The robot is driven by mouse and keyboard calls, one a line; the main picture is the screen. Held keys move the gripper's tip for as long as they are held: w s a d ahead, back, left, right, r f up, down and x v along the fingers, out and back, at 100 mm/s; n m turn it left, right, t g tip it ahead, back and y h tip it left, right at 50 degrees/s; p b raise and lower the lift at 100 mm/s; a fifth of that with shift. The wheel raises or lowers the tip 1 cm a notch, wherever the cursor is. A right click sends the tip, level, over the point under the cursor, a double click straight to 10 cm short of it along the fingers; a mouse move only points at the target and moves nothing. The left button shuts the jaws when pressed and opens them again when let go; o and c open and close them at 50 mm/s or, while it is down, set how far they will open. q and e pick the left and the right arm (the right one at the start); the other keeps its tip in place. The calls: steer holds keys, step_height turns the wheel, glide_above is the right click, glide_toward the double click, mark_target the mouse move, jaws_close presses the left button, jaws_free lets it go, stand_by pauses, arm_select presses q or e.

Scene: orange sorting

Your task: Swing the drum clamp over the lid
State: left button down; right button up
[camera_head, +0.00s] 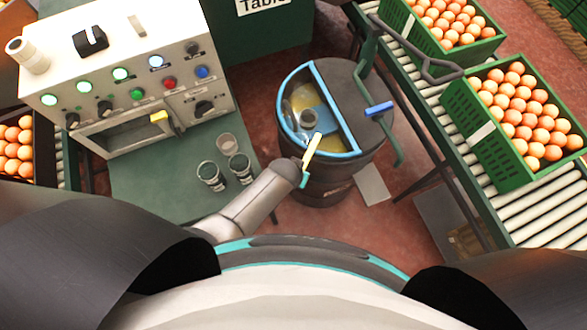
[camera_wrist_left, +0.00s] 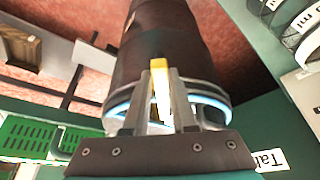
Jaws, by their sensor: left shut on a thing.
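The dark drum (camera_head: 325,188) stands upright at the middle of the head view. Its dark lid part (camera_head: 342,82) covers the right side; the left side, edged in blue, shows yellowish contents. A dark green bent bar with a blue grip (camera_head: 379,109) lies across the right side of the drum top; it looks like the clamp. My left gripper (camera_head: 305,168) is at the drum's near rim, shut on a yellow bar (camera_head: 312,150). The yellow bar also shows between the fingers in the left wrist view (camera_wrist_left: 160,88). Whether it joins the clamp is unclear. My right gripper is out of view.
A control box (camera_head: 130,75) with lit buttons stands at left on a green table (camera_head: 140,185), with several glasses near its edge. Red floor shows between drum and conveyor.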

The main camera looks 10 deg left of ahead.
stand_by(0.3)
arm_select(q)
steer(key=c, duration=0.7)
jaws_free()
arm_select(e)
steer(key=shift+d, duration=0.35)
arm_select(q)
steer(key=shift+s+r+p, duration=0.2)
steer(key=shift+r+p, duration=0.3)
steer(key=shift+r, duration=0.15)
steer(key=shift+p+v, duration=3)
steer(key=shift+v, duration=3.95)
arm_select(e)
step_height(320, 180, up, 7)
arm_select(q)
steer(key=shift+f, duration=0.1)
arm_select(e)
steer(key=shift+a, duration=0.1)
